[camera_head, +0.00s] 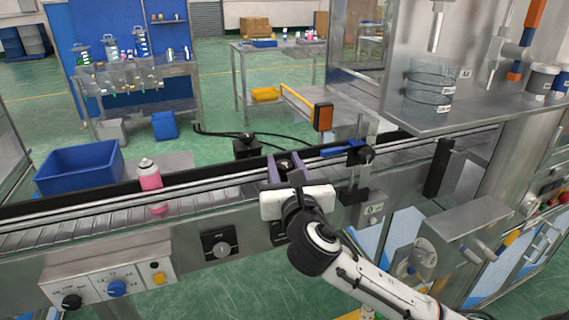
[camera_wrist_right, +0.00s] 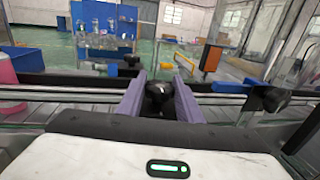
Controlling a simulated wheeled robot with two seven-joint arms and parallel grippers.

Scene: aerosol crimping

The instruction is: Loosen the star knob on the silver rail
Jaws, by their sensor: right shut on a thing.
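My right gripper (camera_head: 286,168) reaches over the conveyor's near side from the lower right. In the right wrist view its two purple-grey fingers (camera_wrist_right: 161,98) are shut on a black star knob (camera_wrist_right: 160,94) between them. The knob sits at the silver rail (camera_head: 225,184), which runs along the conveyor; in the head view the fingers partly hide the knob. Another black knob (camera_head: 247,145) stands farther back to the left, apart from the gripper. My left gripper is not in view.
A pink can (camera_head: 149,178) stands on the conveyor (camera_head: 60,230) to the left. A blue bin (camera_head: 80,168) is behind it. A sensor post with an orange head (camera_head: 323,117) and a blue lever (camera_head: 343,150) stand close right of my gripper. A control box (camera_head: 110,277) is at front left.

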